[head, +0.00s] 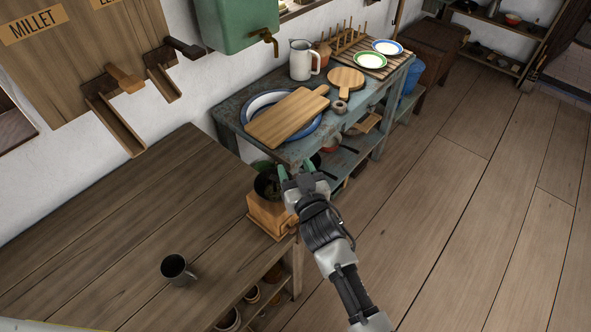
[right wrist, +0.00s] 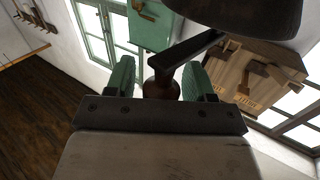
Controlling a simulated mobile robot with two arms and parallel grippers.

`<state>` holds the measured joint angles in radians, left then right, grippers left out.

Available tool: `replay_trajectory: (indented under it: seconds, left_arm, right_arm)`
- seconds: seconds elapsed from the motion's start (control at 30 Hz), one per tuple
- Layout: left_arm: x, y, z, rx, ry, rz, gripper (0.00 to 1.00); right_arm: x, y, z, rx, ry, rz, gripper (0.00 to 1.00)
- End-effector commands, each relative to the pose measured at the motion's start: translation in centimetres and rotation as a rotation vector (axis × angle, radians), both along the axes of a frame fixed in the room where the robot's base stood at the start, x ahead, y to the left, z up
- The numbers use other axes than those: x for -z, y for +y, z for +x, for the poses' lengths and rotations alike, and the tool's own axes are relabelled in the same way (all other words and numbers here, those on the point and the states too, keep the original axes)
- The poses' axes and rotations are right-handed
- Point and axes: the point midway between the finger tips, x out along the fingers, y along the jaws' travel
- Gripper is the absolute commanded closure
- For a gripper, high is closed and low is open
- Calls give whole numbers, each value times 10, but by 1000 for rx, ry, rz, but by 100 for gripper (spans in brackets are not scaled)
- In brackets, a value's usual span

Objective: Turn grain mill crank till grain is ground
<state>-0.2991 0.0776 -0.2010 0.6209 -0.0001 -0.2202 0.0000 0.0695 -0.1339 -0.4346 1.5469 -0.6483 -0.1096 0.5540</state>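The grain mill, a wooden box (head: 268,212) with a dark metal bowl (head: 266,184) on top, stands at the right end of the wooden counter. My right gripper (head: 296,173) is just right of the bowl. In the right wrist view, the mill's black crank arm (right wrist: 186,49) runs from under the dark bowl (right wrist: 245,14) to a brown knob (right wrist: 163,86). The knob lies between my right gripper's green fingers, close to the right one, with a gap at the left one. The grain inside cannot be made out. My left gripper is not in view.
A grey mug (head: 177,269) stands on the wooden counter (head: 130,220), which is otherwise mostly clear. A blue-grey table (head: 233,123) behind holds a cutting board (head: 286,117), a jug (head: 301,61) and plates. Wooden chutes (head: 116,124) hang on the wall. Open floor lies to the right.

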Motion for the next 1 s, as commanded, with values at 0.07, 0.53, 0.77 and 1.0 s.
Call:
replay_trajectory:
  seconds: [0.07, 0.53, 0.77, 1.0]
  left_arm:
    - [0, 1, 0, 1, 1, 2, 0]
    - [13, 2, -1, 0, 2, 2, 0]
    - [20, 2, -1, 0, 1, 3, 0]
    - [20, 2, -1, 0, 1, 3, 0]
  right_arm:
    - [1, 0, 0, 0, 1, 0, 46]
    - [4, -24, -61, 0, 3, -1, 46]
    - [2, -37, -93, 0, 1, -1, 46]
    - [0, -40, -101, -1, 0, 0, 46]
